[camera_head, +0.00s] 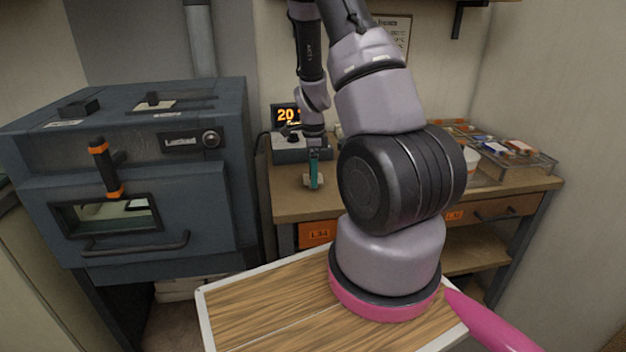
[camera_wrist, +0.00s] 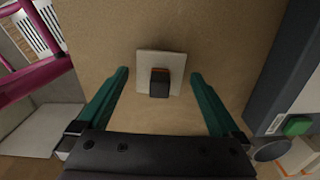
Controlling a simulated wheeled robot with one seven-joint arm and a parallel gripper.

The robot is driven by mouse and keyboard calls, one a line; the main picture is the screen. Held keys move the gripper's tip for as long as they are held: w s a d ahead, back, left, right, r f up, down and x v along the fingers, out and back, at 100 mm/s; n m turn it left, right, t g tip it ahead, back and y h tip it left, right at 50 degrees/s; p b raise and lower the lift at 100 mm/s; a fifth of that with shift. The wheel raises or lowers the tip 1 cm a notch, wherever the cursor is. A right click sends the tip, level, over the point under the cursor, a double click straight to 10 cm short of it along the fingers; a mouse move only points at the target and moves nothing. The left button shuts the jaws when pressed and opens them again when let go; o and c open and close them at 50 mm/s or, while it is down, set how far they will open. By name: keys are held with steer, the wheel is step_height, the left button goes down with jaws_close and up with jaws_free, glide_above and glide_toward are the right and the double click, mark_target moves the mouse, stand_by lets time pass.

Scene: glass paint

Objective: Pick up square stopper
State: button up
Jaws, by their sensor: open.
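The square stopper (camera_wrist: 146,66) lies on the tan tabletop in the wrist view. My gripper (camera_wrist: 160,76) is open, with one teal finger to each side of the stopper and a gap on both sides. In the head view my gripper (camera_head: 314,168) is low over the left part of the workbench, and a small pale bit of the stopper (camera_head: 307,182) shows by the fingers. The rest of it is hidden there.
A control box (camera_head: 300,150) with an orange display stands right behind my gripper on the workbench (camera_head: 285,190). A dark kiln (camera_head: 160,180) stands to the left. A clear tray (camera_head: 515,165) of small items and a white cup (camera_head: 468,163) are on the right.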

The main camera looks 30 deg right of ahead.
steer(key=shift+f, duration=0.35)
steer(key=c, duration=1.3)
step_height(320, 180, up, 13)
steer(key=shift+r, duration=0.1)
steer(key=shift+c, duration=0.2)
